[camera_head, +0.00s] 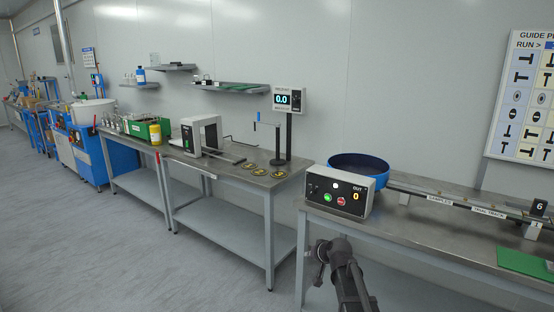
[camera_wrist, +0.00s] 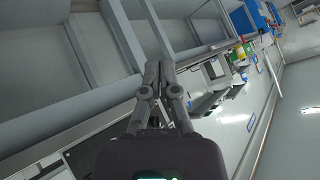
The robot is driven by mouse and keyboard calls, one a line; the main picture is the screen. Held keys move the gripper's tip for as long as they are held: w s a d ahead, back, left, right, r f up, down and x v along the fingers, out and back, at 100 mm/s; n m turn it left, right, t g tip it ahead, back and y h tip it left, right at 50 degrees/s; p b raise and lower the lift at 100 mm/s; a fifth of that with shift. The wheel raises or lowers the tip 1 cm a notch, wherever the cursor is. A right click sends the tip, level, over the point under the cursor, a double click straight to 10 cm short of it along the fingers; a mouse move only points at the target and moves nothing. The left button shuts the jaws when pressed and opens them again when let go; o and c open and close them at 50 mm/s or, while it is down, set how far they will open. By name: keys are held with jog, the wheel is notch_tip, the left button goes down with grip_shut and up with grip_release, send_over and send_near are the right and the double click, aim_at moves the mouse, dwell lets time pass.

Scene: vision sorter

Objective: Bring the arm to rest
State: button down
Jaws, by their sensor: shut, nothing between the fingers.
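My gripper (camera_wrist: 158,68) shows in the wrist view with its two fingers together and nothing between them. It is in free air, with the benches behind it, and touches nothing that I can see. In the head view, part of my arm (camera_head: 350,280) shows at the bottom, in front of the right bench. The fingertips cannot be made out in the head view.
The right bench (camera_head: 420,236) carries a control box (camera_head: 338,192), a blue bowl (camera_head: 358,168), a track (camera_head: 470,205) and a green plate (camera_head: 524,261). The middle bench (camera_head: 225,170) holds a white device (camera_head: 201,136) and a display (camera_head: 288,99). The floor (camera_head: 120,250) at left is clear.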

jog(key=s+d+f+g+h, duration=0.2)
jog(key=s+g, duration=0.1)
jog(key=s, duration=0.6)
jog(key=s+d+f+g+h, duration=0.1)
jog(key=s+d+f+g, duration=0.15)
jog(key=s, duration=0.65)
jog(key=s+d+f+g+h, duration=0.15)
jog(key=s+g, duration=0.25)
jog(key=s, duration=0.5)
notch_tip(320, 180, up, 15)
jog(key=p, duration=1.5)
jog(key=shift+w+a+n+p, duration=0.25)
jog(key=shift+a+n+p, duration=0.05)
jog(key=shift+t, duration=0.25)
